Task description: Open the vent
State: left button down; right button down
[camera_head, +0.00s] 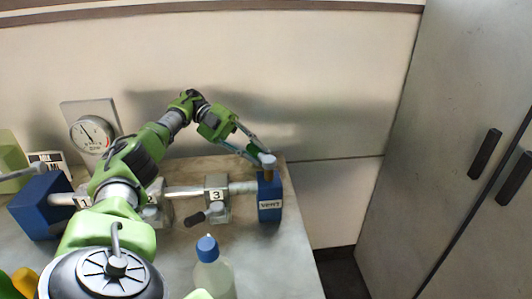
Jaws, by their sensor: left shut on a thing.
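The vent (270,206) is a blue block with a white "VENT" label, at the right end of a pipe on the table. A grey cap or knob (268,160) sits at its top. My left arm reaches over from the left, and my left gripper (259,155) is at the top of the vent. Its fingers are shut on the vent's top part, by the grey knob. The fingertips are small here and partly hide what they hold. My right gripper is not in view.
Along the pipe are a grey valve labelled 3 (216,196) with a dark-tipped lever, other fittings, and a blue block (38,208) at left. A bottle with a blue cap (207,248) stands in front. A gauge (91,134) is behind. Grey cabinets (455,120) stand at right.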

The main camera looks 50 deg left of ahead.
aim_at(256, 149)
pick_arm(q)
jog(key=c, duration=1.9)
grip_release()
notch_tip(256, 149, up, 8)
jog(key=shift+r, duration=0.4)
jog(key=shift+w+r, duration=0.1)
jog(key=shift+r, duration=0.45)
